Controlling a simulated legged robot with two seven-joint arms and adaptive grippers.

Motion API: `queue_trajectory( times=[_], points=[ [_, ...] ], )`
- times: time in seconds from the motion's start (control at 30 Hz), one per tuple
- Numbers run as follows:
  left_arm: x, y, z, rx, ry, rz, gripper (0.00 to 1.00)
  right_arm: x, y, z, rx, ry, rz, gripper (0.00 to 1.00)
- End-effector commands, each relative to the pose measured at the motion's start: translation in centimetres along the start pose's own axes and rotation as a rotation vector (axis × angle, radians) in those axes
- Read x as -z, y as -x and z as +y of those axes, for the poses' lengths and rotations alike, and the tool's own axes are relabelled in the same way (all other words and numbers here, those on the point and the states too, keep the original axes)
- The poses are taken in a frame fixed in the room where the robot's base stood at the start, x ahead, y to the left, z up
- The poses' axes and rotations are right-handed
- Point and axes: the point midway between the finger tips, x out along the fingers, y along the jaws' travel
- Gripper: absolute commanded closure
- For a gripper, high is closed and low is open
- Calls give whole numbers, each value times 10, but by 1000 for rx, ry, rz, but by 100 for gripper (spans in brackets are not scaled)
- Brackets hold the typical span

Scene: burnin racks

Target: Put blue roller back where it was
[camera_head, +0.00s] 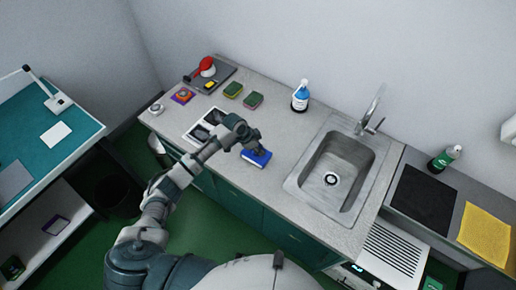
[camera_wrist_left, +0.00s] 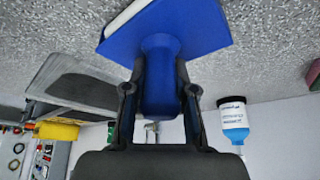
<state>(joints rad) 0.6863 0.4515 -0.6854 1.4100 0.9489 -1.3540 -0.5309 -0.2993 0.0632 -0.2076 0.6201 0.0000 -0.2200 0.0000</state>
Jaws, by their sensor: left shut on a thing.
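The blue roller (camera_head: 256,158) is a blue block with a round blue handle and a pale underside edge. It is at the front part of the grey counter, left of the sink. My left gripper (camera_head: 251,144) is shut on its handle from above. In the left wrist view the two fingers (camera_wrist_left: 160,95) stand on either side of the handle of the blue roller (camera_wrist_left: 180,25). The roller is on or just above the counter; I cannot tell whether it touches. My right gripper is not in view.
A white holder with dark recesses (camera_head: 195,134) lies left of the gripper. The sink (camera_head: 301,188) is to the right.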

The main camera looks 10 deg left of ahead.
Motion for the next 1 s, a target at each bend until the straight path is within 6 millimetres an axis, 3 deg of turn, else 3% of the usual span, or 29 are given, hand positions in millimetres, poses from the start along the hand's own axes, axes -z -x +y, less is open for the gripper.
queue_trajectory(
  times=[0.03, 0.07, 0.17, 0.4, 0.67, 0.83, 1.0],
  points=[
    [-9, -8, 4, -11, 3, -22, 100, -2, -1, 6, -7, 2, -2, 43],
    [-10, -9, 5, -13, 3, -23, 72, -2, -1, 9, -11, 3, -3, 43],
    [-11, -10, 6, -17, 2, -22, 50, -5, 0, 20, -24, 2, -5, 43],
    [-12, -9, 6, -20, 3, -18, 50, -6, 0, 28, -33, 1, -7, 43],
    [-9, -5, 4, -14, 3, -18, 50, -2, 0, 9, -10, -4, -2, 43],
    [-4, 19, 2, -9, 0, -14, 50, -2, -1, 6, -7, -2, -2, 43],
    [-2, 62, 3, -7, -1, -10, 50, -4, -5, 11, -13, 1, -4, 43]
  ],
)
